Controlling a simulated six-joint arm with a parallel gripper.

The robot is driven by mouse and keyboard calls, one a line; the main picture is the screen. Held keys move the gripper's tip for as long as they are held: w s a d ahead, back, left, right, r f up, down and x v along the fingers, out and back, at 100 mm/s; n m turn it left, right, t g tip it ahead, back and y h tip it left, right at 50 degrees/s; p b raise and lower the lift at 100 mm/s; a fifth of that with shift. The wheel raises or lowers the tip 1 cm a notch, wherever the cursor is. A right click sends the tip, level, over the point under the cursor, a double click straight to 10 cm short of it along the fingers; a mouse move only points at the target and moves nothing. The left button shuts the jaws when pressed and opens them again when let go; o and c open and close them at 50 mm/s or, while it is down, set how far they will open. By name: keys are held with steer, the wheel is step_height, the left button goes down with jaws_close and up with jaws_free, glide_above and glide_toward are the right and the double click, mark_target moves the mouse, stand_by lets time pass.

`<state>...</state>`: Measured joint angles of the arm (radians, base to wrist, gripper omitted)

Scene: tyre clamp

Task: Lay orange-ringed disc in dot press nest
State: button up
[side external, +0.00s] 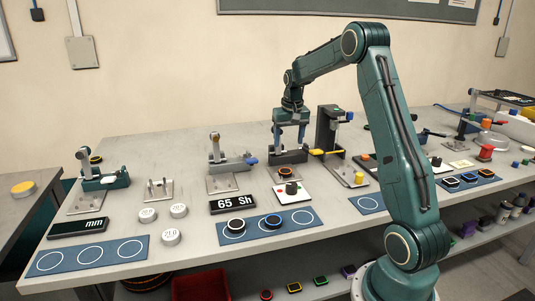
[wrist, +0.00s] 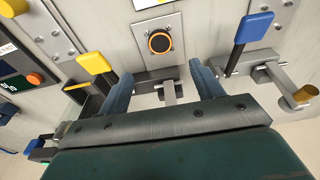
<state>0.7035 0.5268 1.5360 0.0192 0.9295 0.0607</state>
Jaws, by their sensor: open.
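An orange-ringed dark disc (wrist: 160,41) lies flat on a small metal plate (wrist: 166,60) in the wrist view. It also shows in the side view (side external: 284,172), just in front of my gripper. My gripper (side external: 288,146) is open and points down over a dark grey fixture (side external: 290,157). In the wrist view, its two fingers (wrist: 165,85) stand apart with no disc between them, and a grey metal part of the fixture shows there. The disc lies beyond the fingertips. I cannot tell for certain which fixture is the dot press, and no label for it is readable.
Blue mats (side external: 305,217) with ringed discs line the front edge.

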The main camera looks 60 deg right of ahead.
steer(key=shift+a+r, duration=0.1)
stand_by(0.5)
steer(key=s+a+r+n+t, duration=0.1)
steer(key=s+a+r, duration=0.1)
steer(key=a+r, duration=0.35)
steer(key=s+a+r+n, duration=0.2)
steer(key=a, duration=0.7)
steer(key=s+a+r+n+t, duration=0.1)
steer(key=s+a+r, duration=0.1)
steer(key=a+r, duration=0.35)
steer(key=s+a+f+n+t, duration=0.1)
steer(key=s+a+n, duration=0.1)
steer(key=s+a, duration=0.5)
steer(key=s+a+f+n+t+y, duration=0.1)
steer(key=s+a+f+n, duration=0.1)
steer(key=s+a, duration=0.5)
steer(key=shift+s+a+n, duration=0.15)
steer(key=shift+s+n, duration=0.35)
steer(key=shift+s, duration=0.65)
